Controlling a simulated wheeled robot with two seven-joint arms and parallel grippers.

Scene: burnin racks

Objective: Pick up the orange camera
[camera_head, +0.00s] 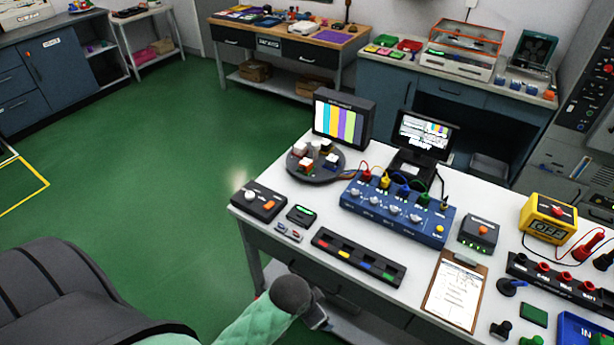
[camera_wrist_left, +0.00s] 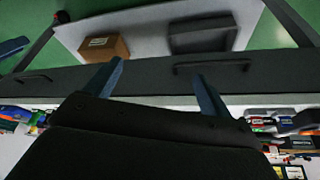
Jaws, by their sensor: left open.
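A round dark turntable (camera_head: 293,172) stands at the left back of the white workbench, in front of a monitor with colour bars. Several small block-like cameras sit on it. One with an orange-red part (camera_head: 305,166) is at the front and looks like the orange camera; it is too small to be sure. My left gripper (camera_head: 317,318) is low at the bench's front edge, well apart from the turntable. In the left wrist view its two fingers (camera_wrist_left: 159,75) are spread with nothing between them. My right gripper is in neither view.
The white bench (camera_head: 296,222) carries a blue knob box (camera_head: 398,211), a black control box (camera_head: 259,201), a black strip with coloured pieces (camera_head: 357,257) and a clipboard (camera_head: 455,291). The wrist view shows a drawer front and a shelf with a brown box (camera_wrist_left: 103,47).

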